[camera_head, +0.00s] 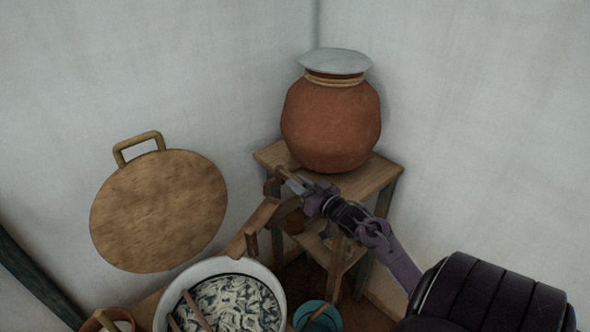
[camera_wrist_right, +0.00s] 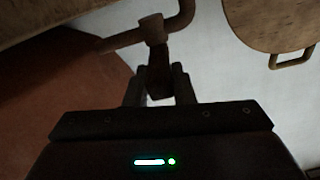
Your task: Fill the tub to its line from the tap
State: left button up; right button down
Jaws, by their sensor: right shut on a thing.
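The white-rimmed tub (camera_head: 275,284) is at the bottom of the head view, cut off by the frame edge. Pale, tangled-looking stuff on dark fills what I see of its inside, with sticks lying across it; I cannot make out a line. The brown tap (camera_head: 272,187) is low on the left side of a clay pot (camera_head: 331,125). My right gripper (camera_head: 293,186) is shut on the tap's handle; in the right wrist view the handle (camera_wrist_right: 158,62) stands between the fingers, below the curved spout (camera_wrist_right: 184,14). I cannot see water running. My left gripper is out of view.
A wooden stand (camera_head: 365,181) bears the pot in the corner. A wooden trough (camera_head: 262,216) slopes from under the tap towards the tub. A round wooden board (camera_head: 160,212) with a handle is at the left wall. A teal bucket (camera_head: 331,315) is right of the tub.

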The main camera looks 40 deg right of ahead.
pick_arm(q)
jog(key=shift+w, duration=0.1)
pick_arm(e)
jog(key=c, duration=1.6)
grip_release()
jog(key=o, duration=0.4)
jog(key=shift+w+f, duration=0.1)
jog(key=shift+w, duration=0.05)
jog(key=shift+c, duration=0.2)
pick_arm(q)
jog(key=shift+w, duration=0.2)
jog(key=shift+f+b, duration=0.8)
jog(key=shift+b, duration=0.05)
pick_arm(e)
jog(key=s, duration=0.7)
jog(key=shift+s, duration=0.4)
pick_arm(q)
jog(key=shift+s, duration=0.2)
pick_arm(e)
jog(key=shift+a, duration=0.1)
